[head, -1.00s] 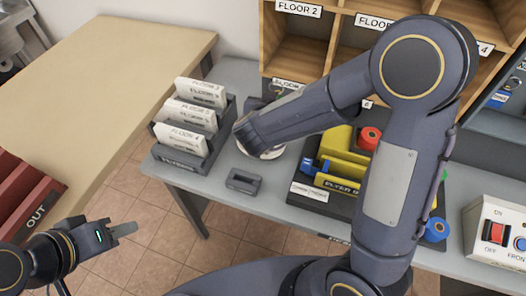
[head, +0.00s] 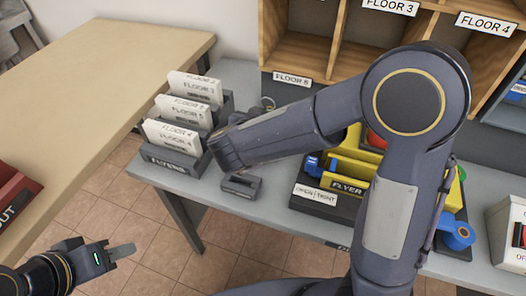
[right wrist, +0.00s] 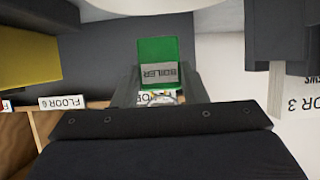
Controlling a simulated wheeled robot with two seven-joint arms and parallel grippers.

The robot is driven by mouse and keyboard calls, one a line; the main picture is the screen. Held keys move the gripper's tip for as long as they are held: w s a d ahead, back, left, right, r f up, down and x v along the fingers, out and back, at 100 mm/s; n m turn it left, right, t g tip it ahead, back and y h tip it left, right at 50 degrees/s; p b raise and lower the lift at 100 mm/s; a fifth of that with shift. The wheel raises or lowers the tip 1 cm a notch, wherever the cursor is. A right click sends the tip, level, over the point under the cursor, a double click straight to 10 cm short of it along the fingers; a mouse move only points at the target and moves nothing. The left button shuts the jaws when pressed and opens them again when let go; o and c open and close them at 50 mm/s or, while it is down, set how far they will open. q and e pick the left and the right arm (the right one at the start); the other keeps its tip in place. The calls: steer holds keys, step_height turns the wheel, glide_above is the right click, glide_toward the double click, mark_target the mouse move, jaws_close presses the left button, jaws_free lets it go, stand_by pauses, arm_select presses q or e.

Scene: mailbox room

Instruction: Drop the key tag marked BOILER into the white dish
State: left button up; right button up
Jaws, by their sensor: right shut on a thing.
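The green key tag marked BOILER (right wrist: 158,52) is held between the two fingers of my right gripper (right wrist: 158,88) in the right wrist view. A pale curved edge (right wrist: 145,5) at the top of that view may be the white dish.
A dark flyer rack (head: 175,172) with white cards stands on the counter's left. A small grey holder (head: 240,186) lies at the front edge. A black tray (head: 325,207) with yellow and blue things is to the right. Wooden pigeonholes (head: 300,60) stand behind.

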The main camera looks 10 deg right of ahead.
steer(key=shift+f, duration=0.4)
arm_select(q)
steer(key=shift+f, duration=0.5)
arm_select(e)
steer(key=o, duration=1)
arm_select(q)
steer(key=shift+r+p, duration=0.7)
steer(key=shift+r, duration=0.15)
arm_select(e)
steer(key=v, duration=0.8)
steer(key=shift+w, duration=0.1)
